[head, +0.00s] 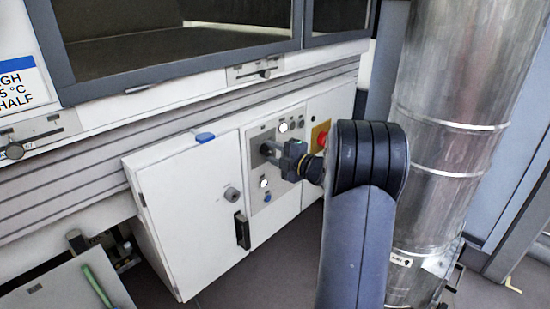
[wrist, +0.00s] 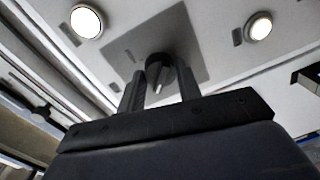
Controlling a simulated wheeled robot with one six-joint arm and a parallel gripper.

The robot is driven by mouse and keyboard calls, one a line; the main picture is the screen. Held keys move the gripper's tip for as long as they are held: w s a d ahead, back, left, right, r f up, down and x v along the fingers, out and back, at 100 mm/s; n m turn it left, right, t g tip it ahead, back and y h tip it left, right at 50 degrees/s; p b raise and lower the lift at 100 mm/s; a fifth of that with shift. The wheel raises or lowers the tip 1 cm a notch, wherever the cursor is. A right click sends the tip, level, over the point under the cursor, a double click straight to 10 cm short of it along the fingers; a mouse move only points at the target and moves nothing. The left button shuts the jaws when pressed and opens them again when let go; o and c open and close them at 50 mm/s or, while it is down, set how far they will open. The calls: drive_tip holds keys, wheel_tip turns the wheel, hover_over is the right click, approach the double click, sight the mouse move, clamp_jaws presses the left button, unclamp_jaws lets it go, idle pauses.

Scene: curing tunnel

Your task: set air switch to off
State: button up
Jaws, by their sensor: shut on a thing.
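The air switch is a dark rotary knob (wrist: 160,72) with a pale pointer line, on a grey plate (wrist: 193,48) of the control panel in the wrist view. My gripper (wrist: 158,84) has its two fingers on either side of the knob and is shut on it. In the head view my gripper (head: 273,151) reaches the control panel (head: 257,138) from the right, and its fingers hide most of the knob. The switch's position labels are too small or hidden to read.
Round white lights sit near the knob, one at left (wrist: 87,21) and one at right (wrist: 259,27). A red button on a yellow plate (head: 320,137) is right of my gripper. A white cabinet door (head: 190,215) is at left. A large metal duct (head: 450,130) stands close at right.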

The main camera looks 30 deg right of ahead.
drive_tip(key=shift+r+n, duration=0.25)
drive_tip(key=shift+n, duration=0.15)
drive_tip(key=shift+a, duration=0.2)
drive_tip(key=o, duration=0.8)
drive_tip(key=shift+w+a+f+b, duration=0.1)
drive_tip(key=shift+w+b, duration=0.05)
drive_tip(key=shift+b, duration=0.15)
drive_tip(key=shift+o, duration=0.9)
drive_tip(key=shift+w+d, duration=0.15)
drive_tip(key=shift+d, duration=0.3)
drive_tip(key=p+v, duration=0.3)
drive_tip(key=v, duration=0.8)
drive_tip(key=shift+a, duration=0.25)
